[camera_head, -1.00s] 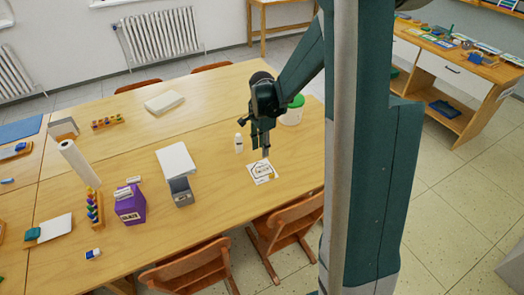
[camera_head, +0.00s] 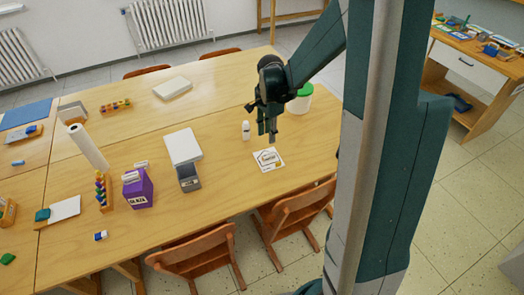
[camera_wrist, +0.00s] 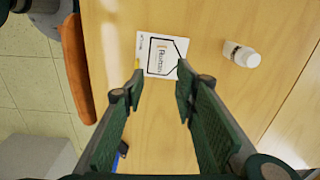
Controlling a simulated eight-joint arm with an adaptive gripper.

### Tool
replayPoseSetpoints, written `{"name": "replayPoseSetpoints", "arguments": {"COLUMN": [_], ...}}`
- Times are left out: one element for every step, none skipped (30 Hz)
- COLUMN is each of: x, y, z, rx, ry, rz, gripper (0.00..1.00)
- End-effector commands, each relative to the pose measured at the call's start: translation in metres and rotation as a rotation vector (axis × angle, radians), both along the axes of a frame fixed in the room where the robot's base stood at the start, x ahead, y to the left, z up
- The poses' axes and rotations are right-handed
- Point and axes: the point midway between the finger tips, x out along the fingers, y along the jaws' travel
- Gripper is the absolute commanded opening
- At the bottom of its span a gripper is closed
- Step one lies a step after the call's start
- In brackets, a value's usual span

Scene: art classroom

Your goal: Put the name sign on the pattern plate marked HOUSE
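A white plate (camera_head: 264,166) with a black house outline lies flat on the table near its front right edge. A small white name sign (camera_head: 268,157) lies inside the outline. In the wrist view the plate (camera_wrist: 145,42) shows ahead of my fingertips, and the sign (camera_wrist: 164,58) carries dark lettering that seems to read "Florian". My gripper (camera_head: 267,138) hangs over the far side of the plate, fingers pointing down. In the wrist view my gripper (camera_wrist: 159,82) is open, with bare table between its fingers and nothing held. Any HOUSE lettering is too small to read.
A grey scale-like device (camera_head: 189,182) and purple box (camera_head: 139,190) stand further left. Wooden chairs (camera_head: 300,212) line the front edge.

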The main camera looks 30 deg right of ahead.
Motion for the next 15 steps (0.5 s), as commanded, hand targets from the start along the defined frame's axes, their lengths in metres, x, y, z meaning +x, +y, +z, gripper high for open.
{"name": "replayPoseSetpoints", "arguments": {"x": [-0.004, -0.005, -0.008, -0.01, -0.012, -0.015, -0.017, -0.02, -0.023, -0.026, -0.028, -0.032, -0.034, -0.037, -0.041], "y": [0.004, 0.006, 0.009, 0.011, 0.014, 0.017, 0.019, 0.022, 0.025, 0.027, 0.029, 0.033, 0.035, 0.037, 0.041], "z": [0.007, 0.012, 0.018, 0.022, 0.027, 0.034, 0.038, 0.043, 0.049, 0.054, 0.059, 0.064, 0.069, 0.073, 0.079], "rx": [-0.003, -0.004, -0.007, -0.009, -0.012, -0.015, -0.018, -0.021, -0.025, -0.028, -0.031, -0.036, -0.04, -0.043, -0.048], "ry": [-0.009, -0.015, -0.022, -0.029, -0.036, -0.046, -0.052, -0.059, -0.069, -0.077, -0.084, -0.093, -0.1, -0.107, -0.116], "rz": [0.02, 0.037, 0.058, 0.077, 0.094, 0.12, 0.139, 0.159, 0.184, 0.203, 0.222, 0.247, 0.267, 0.286, 0.312], "gripper": [0.29, 0.29, 0.29, 0.29, 0.29, 0.29, 0.29, 0.29, 0.29, 0.29, 0.29, 0.29, 0.29, 0.29, 0.29]}}
